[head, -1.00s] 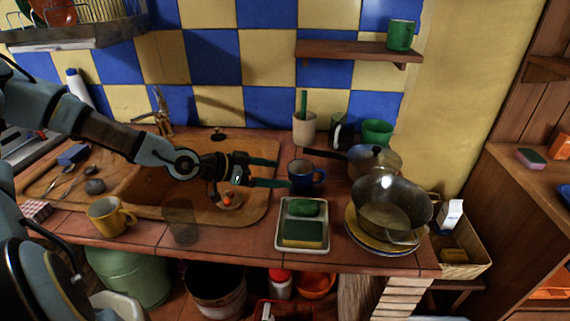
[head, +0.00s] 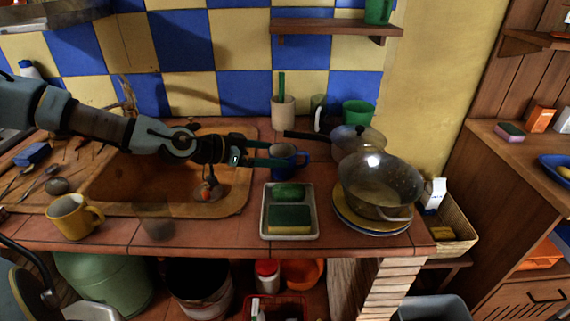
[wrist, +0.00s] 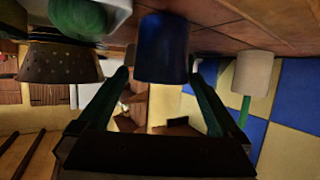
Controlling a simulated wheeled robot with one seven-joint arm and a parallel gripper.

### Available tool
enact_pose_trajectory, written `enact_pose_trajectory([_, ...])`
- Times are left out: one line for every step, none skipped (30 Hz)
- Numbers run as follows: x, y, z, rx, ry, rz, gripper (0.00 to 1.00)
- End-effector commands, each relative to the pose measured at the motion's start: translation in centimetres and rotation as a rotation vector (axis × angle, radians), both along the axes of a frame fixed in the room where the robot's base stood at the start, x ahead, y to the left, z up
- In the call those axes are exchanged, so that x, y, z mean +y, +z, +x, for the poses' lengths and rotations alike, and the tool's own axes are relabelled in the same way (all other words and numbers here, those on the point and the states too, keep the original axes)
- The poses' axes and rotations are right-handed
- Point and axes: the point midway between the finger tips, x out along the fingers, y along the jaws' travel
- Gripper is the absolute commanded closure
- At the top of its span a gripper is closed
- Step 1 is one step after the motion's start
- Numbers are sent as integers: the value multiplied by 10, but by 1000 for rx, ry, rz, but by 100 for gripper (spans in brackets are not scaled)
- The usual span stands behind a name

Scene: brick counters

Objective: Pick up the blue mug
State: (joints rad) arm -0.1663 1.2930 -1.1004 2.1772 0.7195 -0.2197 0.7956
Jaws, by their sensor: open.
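The blue mug (head: 287,160) stands upright on the tiled counter, right of the sink, its handle toward the right. In the wrist view the mug (wrist: 162,48) appears upside down, centred just beyond and between the fingertips. My gripper (head: 272,154) is open, its two green fingers reaching the mug's left side. In the wrist view my gripper (wrist: 162,85) has its fingers spread on either side of the mug, with nothing clamped. I cannot tell whether a finger touches the mug.
A tray with sponges (head: 264,226) lies in front of the mug. A beige cup (head: 283,114) stands behind. The sink (head: 232,200) is left.

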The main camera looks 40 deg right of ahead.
Motion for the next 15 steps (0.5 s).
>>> enact_pose_trajectory([-5,1,-1,2,-1,-1,0])
enact_pose_trajectory([-9,0,-2,2,-2,-1,0])
enact_pose_trajectory([-14,-3,-3,3,-3,1,0])
enact_pose_trajectory([-18,-4,-4,2,-3,0,0])
enact_pose_trajectory([-22,-6,-4,2,-3,0,0])
enact_pose_trajectory([-28,-9,-5,3,-3,1,0])
enact_pose_trajectory([-31,-12,-5,2,-2,-1,0])
enact_pose_trajectory([-35,-14,-6,1,-3,-1,0])
enact_pose_trajectory([-38,-16,-6,1,-2,0,0])
enact_pose_trajectory([-40,-17,-7,2,-1,0,0])
enact_pose_trajectory([-42,-19,-7,2,-1,0,0])
enact_pose_trajectory([-44,-20,-7,1,-2,0,0])
enact_pose_trajectory([-44,-21,-7,1,-2,0,0])
enact_pose_trajectory([-45,-21,-7,0,-1,0,0])
enact_pose_trajectory([-45,-22,-7,0,-1,0,0])
